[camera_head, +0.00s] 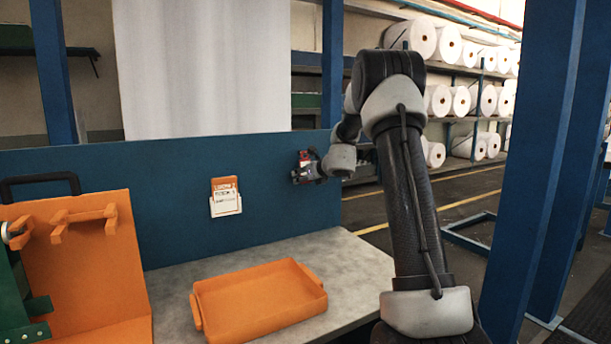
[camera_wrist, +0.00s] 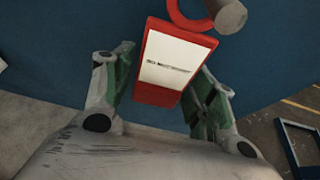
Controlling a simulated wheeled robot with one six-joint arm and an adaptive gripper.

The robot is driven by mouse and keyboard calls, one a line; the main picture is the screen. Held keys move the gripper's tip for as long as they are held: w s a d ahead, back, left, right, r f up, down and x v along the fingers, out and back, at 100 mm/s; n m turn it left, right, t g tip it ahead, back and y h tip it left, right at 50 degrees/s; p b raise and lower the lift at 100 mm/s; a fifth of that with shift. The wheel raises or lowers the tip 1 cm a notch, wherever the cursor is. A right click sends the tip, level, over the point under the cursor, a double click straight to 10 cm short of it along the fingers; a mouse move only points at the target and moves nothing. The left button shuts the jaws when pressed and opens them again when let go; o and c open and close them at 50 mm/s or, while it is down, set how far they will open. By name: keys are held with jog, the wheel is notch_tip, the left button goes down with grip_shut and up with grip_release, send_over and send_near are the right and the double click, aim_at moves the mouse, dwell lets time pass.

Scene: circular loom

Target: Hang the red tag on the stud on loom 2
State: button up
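The red tag (camera_wrist: 165,65) has a white label with a line of dark print. In the wrist view it lies flat-on between my fingers, with its red ring (camera_wrist: 178,14) at the top edge. The grey stud (camera_wrist: 230,15) crosses in front of the ring's right part; the ring's top is cut off, so I cannot tell if it fully encircles the stud. My gripper (camera_wrist: 163,82) straddles the tag with fingers spread, a narrow blue gap showing at the left finger. In the head view my gripper (camera_head: 308,168) is at the blue panel (camera_head: 270,190), mostly covering the tag.
An orange tray (camera_head: 260,300) sits on the grey table (camera_head: 350,262) below. An orange holder with white cards (camera_head: 226,203) is on the panel to the left. An orange rack (camera_head: 85,260) stands at far left. Blue posts (camera_head: 535,160) rise at right.

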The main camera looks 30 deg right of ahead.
jog(key=c, duration=0.7)
jog(key=shift+c, duration=0.2)
jog(key=shift+s, duration=0.1)
jog(key=f+v, duration=0.1)
jog(key=v, duration=0.5)
jog(key=shift+s, duration=0.25)
jog(key=shift+y, duration=0.3)
